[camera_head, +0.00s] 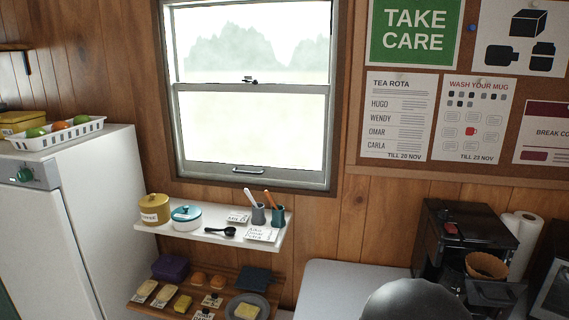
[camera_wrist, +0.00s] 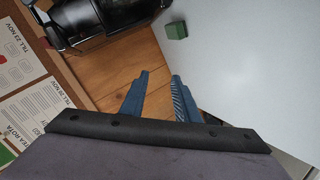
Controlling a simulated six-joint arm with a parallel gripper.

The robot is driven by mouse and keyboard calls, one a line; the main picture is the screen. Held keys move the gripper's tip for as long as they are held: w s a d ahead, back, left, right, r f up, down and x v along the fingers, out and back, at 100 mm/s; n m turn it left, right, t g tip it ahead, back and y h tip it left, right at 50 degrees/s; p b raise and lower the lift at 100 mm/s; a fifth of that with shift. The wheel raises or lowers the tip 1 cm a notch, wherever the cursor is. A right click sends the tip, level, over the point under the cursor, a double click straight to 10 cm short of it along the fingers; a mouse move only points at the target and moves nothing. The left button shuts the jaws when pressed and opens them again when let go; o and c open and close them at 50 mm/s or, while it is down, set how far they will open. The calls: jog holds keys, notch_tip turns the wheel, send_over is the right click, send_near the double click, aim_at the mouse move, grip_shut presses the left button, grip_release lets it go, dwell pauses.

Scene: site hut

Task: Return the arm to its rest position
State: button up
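My gripper (camera_wrist: 160,76) shows in the wrist view, with two blue fingers standing apart and nothing between them. It is open and empty. Wooden wall panelling and the pale grey worktop (camera_wrist: 240,70) lie beyond the fingertips. The fingers do not show in the head view.
A black coffee maker (camera_head: 455,245) stands on the worktop (camera_head: 335,285), with a paper roll (camera_head: 521,232) beside it. A small green block (camera_wrist: 176,30) lies on the worktop. Left are a white shelf (camera_head: 210,236) with pots and cups, a lower wooden shelf, and a fridge (camera_head: 90,220).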

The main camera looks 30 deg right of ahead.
jog(key=w+a+f+g+y+p, duration=0.1)
jog(key=w+a+y+p, duration=0.35)
jog(key=a, duration=0.85)
jog(key=s+a+r+m+g+y+p, duration=0.1)
jog(key=s+a+g+y+p, duration=0.1)
jog(key=a, duration=1.1)
jog(key=s+a+r+m+g+y+p, duration=0.1)
jog(key=s+a+g+y, duration=0.2)
jog(key=a, duration=1)
jog(key=shift+s+a+r+g+p, duration=0.35)
jog(key=shift+s+g, duration=0.35)
jog(key=shift+g, duration=0.5)
